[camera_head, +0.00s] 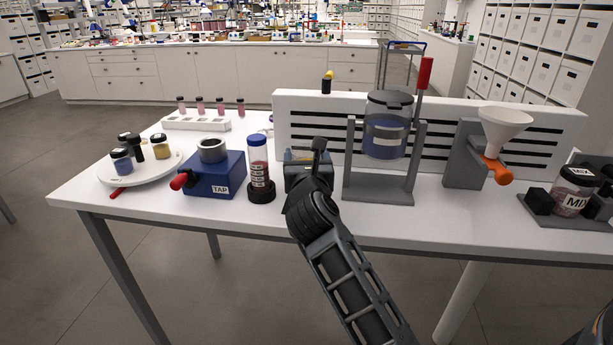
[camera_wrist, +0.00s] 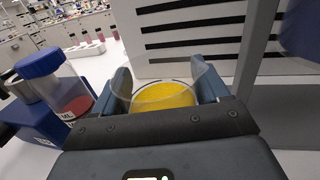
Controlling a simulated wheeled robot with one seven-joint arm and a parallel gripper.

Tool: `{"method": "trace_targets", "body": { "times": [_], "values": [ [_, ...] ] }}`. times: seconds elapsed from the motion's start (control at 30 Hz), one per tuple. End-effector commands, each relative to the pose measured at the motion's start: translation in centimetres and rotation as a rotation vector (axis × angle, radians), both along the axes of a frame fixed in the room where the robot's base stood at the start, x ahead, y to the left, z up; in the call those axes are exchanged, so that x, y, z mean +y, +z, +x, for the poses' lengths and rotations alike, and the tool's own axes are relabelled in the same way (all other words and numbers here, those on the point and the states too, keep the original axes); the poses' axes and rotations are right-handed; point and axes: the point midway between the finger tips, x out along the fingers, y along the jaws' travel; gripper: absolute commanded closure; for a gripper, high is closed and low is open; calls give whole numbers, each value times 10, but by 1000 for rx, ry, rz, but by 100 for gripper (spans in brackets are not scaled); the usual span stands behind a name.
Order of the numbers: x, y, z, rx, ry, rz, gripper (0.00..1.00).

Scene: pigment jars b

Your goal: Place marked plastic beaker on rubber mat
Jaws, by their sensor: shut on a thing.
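A clear plastic beaker (camera_wrist: 167,97) with yellow contents and a dark line around it sits between my gripper's two blue-grey fingers in the wrist view. My gripper (camera_wrist: 166,80) is shut on the beaker. In the head view my gripper (camera_head: 306,160) is over the middle of the white table, and my arm largely hides the beaker. I cannot tell from these views whether the beaker touches the table. I cannot pick out the rubber mat with certainty.
Left of my gripper stand a blue-capped tube (camera_head: 258,165), a blue TAP box (camera_head: 214,178) and a round white tray (camera_head: 140,170) with jars. To the right are a grey stand (camera_head: 379,190) holding a vessel and a funnel (camera_head: 503,125). A white slotted panel (camera_head: 440,118) is behind.

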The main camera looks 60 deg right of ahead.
Motion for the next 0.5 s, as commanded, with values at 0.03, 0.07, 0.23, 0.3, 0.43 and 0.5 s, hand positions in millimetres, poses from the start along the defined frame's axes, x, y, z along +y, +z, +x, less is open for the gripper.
{"method": "trace_targets", "body": {
  "times": [0.03, 0.07, 0.23, 0.3, 0.43, 0.5],
  "values": [
    [0, -7, 0, 3, 0, -1, 64],
    [0, -11, 0, 4, 0, 0, 64],
    [0, -33, 0, 2, 0, 0, 64],
    [0, -36, 0, 1, 0, -2, 64],
    [0, -36, 0, 0, 0, -1, 64],
    [0, -36, 0, 0, 0, -1, 64]
  ]
}}
